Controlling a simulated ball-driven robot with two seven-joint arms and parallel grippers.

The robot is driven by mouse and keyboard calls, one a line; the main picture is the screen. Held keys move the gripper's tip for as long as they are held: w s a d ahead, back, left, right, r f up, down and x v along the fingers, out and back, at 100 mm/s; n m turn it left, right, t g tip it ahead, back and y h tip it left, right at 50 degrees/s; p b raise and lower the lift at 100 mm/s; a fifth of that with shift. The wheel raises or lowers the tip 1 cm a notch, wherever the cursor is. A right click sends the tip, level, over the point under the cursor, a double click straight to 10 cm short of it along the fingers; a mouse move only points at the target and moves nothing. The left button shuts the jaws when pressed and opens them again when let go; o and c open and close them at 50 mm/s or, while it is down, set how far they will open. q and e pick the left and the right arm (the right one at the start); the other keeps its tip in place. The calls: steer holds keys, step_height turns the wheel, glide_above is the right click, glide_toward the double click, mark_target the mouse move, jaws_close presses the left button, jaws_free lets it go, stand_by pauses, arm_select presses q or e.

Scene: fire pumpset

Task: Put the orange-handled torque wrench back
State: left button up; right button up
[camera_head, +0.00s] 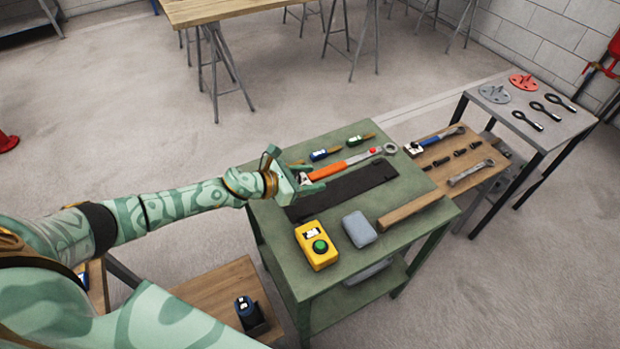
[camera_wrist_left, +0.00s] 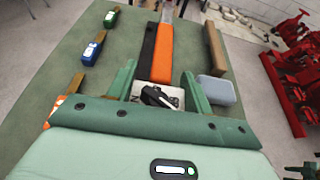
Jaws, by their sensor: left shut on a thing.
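The orange-handled torque wrench (camera_head: 328,171) has a silver shaft, a red mark and a ring head at its right end. My left gripper (camera_head: 308,182) is shut on its handle end, above the left part of the green table (camera_head: 288,268). In the left wrist view the orange handle (camera_wrist_left: 163,60) runs away from between the two green fingers (camera_wrist_left: 158,92). A long black mat or tray (camera_head: 343,190) lies beside the wrench on the table. I cannot tell if the wrench touches the table. My right gripper is not in view.
A yellow device (camera_head: 316,245), a grey-blue box (camera_head: 359,229) and a wooden bar (camera_head: 410,210) lie at the table's front. Blue and green brushes (camera_head: 325,154) lie behind the wrench. A wooden board with tools (camera_head: 462,158) and a grey stand (camera_head: 525,108) are to the right.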

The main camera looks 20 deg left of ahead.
mark_target(308, 203)
arm_select(q)
steer(key=shift+f+b, duration=2.75)
steer(key=shift+f, duration=0.6)
steer(key=shift+f+b, duration=0.5)
steer(key=shift+f, duration=0.05)
steer(key=o, duration=1.6)
steer(key=shift+r, duration=0.1)
steer(key=shift+s, duration=0.1)
steer(key=p+v, duration=0.1)
steer(key=v, duration=1.5)
steer(key=shift+a+p, duration=0.1)
steer(key=shift+p, duration=0.3)
